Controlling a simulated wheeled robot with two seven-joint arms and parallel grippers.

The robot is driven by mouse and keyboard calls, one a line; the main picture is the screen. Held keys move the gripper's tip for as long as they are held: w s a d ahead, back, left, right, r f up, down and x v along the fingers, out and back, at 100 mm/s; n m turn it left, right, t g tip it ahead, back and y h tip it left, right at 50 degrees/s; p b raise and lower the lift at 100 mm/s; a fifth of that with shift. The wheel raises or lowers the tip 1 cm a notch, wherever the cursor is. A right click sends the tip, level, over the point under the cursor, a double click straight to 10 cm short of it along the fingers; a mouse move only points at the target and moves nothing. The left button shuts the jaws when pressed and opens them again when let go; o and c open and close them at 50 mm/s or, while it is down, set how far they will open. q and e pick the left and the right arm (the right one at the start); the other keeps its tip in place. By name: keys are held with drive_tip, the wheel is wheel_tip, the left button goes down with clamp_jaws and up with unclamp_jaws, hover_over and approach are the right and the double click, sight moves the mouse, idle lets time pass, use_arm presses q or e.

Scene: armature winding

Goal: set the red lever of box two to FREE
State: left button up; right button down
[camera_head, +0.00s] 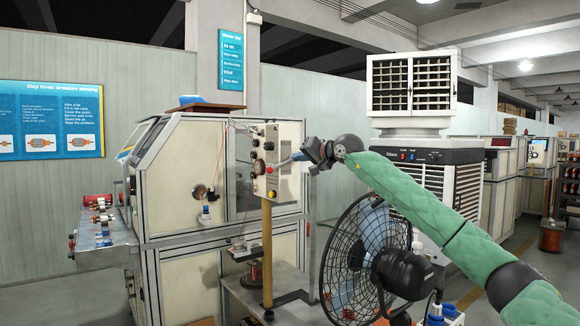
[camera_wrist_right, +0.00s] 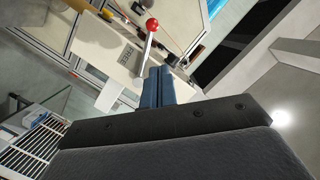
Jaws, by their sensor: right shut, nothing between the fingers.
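The red lever shows in the right wrist view as a red ball (camera_wrist_right: 152,24) on a thin pale metal rod. The rod runs down to just beside my shut blue fingertips (camera_wrist_right: 157,72); I cannot tell whether they touch. In the head view my right gripper (camera_head: 298,157) is at the right side of the control box (camera_head: 271,184), which stands on a yellow post. The gripper hides part of that side, and the lever's setting cannot be told. My left gripper is out of view.
A large black fan (camera_head: 350,262) stands below my right arm. A cream winding machine (camera_head: 180,185) stands behind and left of the box. A tall air cooler (camera_head: 410,85) is behind the arm. A grey shelf (camera_head: 290,298) lies below.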

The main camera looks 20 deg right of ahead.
drive_tip(key=v, duration=0.3)
drive_tip(key=shift+s+d+b, duration=0.25)
drive_tip(key=shift+b, duration=0.1)
drive_tip(key=shift+d, duration=0.1)
